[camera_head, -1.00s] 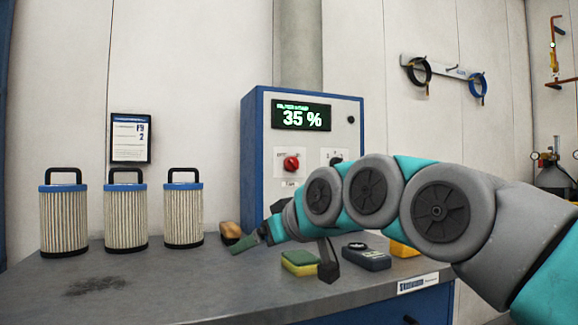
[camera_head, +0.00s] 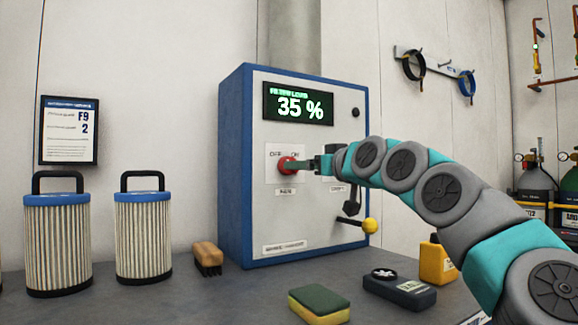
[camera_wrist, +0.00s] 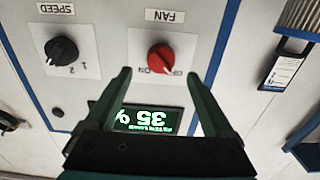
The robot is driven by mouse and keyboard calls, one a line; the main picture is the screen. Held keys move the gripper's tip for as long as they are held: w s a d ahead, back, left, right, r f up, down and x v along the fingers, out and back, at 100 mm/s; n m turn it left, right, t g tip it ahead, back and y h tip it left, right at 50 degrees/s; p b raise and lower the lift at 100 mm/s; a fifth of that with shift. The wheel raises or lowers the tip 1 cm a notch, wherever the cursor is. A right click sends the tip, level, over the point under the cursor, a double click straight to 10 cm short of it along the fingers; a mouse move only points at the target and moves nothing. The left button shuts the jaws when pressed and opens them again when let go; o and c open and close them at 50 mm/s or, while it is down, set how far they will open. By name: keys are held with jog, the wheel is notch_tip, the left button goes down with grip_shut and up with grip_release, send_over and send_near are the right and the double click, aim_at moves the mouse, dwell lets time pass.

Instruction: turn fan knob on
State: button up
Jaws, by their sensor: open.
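The red fan knob (camera_head: 286,165) sits on the front of a blue-edged control cabinet (camera_head: 235,150), below a green display (camera_head: 298,103) reading 35 %. My gripper (camera_head: 305,165) is at the panel, close to the knob's right side in the head view. In the wrist view my gripper (camera_wrist: 176,75) is open, its two fingers on either side of the knob, with gaps to both. Contact is not visible. The black speed knob (camera_wrist: 62,50) is beside it.
A yellow-ended lever (camera_head: 370,226) sticks out low on the cabinet. On the bench are filter cartridges (camera_head: 143,240), a brush (camera_head: 207,258), a sponge (camera_head: 319,305), a meter (camera_head: 399,288) and a yellow container (camera_head: 437,262).

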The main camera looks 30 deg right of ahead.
jog(key=w+p, duration=0.1)
jog(key=w, duration=0.5)
jog(key=shift+d, duration=0.1)
jog(key=c, duration=1.4)
